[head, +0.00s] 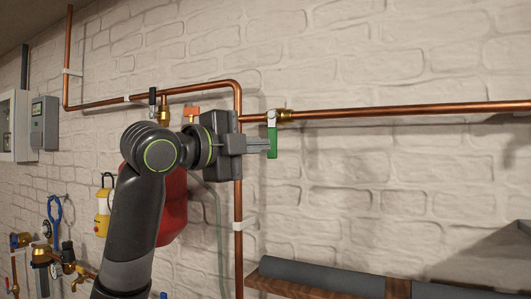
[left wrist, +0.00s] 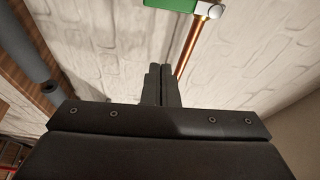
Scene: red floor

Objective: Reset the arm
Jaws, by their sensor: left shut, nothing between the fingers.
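My left gripper (head: 262,145) is shut and empty, with its fingers pointing right toward a valve with a green lever handle (head: 272,142). The lever hangs down from a brass fitting on the horizontal copper pipe (head: 400,110). In the head view the fingertips overlap the lever's left edge. In the left wrist view the closed fingers (left wrist: 161,85) end below the green handle (left wrist: 172,4), with a visible gap between them. My right gripper is not in view.
A vertical copper pipe (head: 238,210) runs behind the gripper. Valves with a black handle (head: 152,97) and an orange handle (head: 192,111) are up left. A red object (head: 174,205) is partly hidden behind my arm. A shelf with a dark grey roll (head: 320,276) is lower right.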

